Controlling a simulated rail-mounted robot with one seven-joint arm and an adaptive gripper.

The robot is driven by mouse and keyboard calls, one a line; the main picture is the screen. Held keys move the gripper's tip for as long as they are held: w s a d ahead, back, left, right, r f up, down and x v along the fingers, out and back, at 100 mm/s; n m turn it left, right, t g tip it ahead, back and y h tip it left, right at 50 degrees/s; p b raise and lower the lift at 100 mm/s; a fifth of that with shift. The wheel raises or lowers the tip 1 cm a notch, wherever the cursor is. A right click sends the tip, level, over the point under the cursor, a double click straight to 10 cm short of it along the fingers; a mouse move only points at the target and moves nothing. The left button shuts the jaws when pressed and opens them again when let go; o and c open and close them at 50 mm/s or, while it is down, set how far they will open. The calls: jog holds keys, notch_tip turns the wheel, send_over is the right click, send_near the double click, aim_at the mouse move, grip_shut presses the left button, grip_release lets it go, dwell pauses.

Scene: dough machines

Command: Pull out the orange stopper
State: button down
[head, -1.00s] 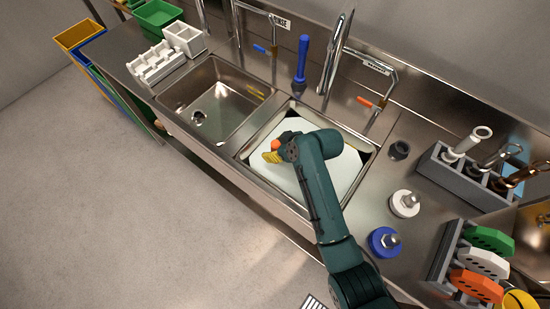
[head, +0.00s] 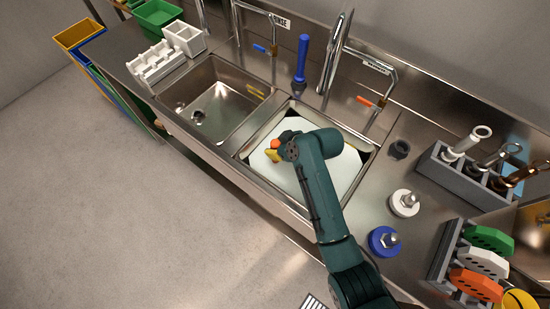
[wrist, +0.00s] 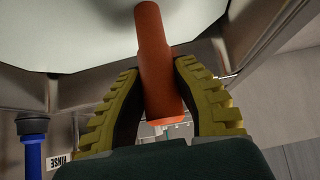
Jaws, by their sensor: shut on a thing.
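The orange stopper (wrist: 158,65) is an upright-looking orange cylinder between the two yellow ribbed fingers of my gripper (wrist: 157,68) in the wrist view. The fingers are shut on it, one on each side. Its far end overlaps a large pale surface (wrist: 90,25); I cannot tell whether it is seated in it. In the head view a bit of orange (head: 288,135) shows beside my gripper (head: 272,155), over the pale smooth surface (head: 345,165) inside the right sink basin. My wrist hides most of the stopper there.
The left basin (head: 215,105) is empty. A blue-handled tool (head: 301,60) and taps (head: 335,50) stand behind the basins. A white knobbed disc (head: 404,203), a blue one (head: 384,241) and a grey rack (head: 450,185) stand on the right counter.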

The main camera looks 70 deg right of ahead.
aim_at(275, 142)
jog(key=shift+r+p, duration=0.4)
jog(key=shift+p, duration=0.05)
dwell(0.4)
jog(key=shift+r+p, duration=1.3)
jog(key=shift+r, duration=0.05)
